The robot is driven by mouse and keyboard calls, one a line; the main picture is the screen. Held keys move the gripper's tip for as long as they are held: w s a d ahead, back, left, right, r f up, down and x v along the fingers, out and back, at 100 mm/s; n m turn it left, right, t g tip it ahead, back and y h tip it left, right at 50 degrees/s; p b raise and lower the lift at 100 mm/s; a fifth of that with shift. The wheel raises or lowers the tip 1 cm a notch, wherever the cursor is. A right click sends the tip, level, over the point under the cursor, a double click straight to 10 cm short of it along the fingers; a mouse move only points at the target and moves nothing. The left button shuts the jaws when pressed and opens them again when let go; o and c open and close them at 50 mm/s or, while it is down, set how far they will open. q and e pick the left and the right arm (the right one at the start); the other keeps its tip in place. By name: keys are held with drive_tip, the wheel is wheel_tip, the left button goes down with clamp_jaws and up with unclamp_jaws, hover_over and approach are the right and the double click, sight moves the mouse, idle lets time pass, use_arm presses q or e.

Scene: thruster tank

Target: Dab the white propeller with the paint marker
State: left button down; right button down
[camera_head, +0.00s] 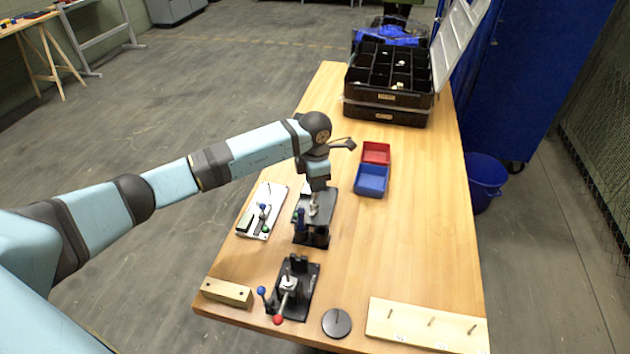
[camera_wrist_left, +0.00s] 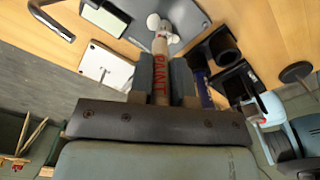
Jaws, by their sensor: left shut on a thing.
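My left gripper (camera_head: 317,187) points down over the dark stand (camera_head: 324,210) in the middle of the table. The white propeller (camera_wrist_left: 159,23) shows just beyond the marker's far end, over a grey plate. The marker's tip overlaps the propeller in this view; I cannot tell whether they touch. In the head view the propeller is mostly hidden below the gripper. My right gripper is in neither view.
A white tray (camera_head: 252,226) with small tools lies left of the stand. Red (camera_head: 376,152) and blue (camera_head: 371,186) bins stand to the right. A fixture with a red knob (camera_head: 278,319), a wooden block (camera_head: 228,292) and a pegged board (camera_head: 400,328) are at the front. The right-middle table is clear.

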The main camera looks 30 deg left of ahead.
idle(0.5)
use_arm(q)
drive_tip(key=shift+r+p, duration=1.55)
drive_tip(key=shift+r, duration=0.95)
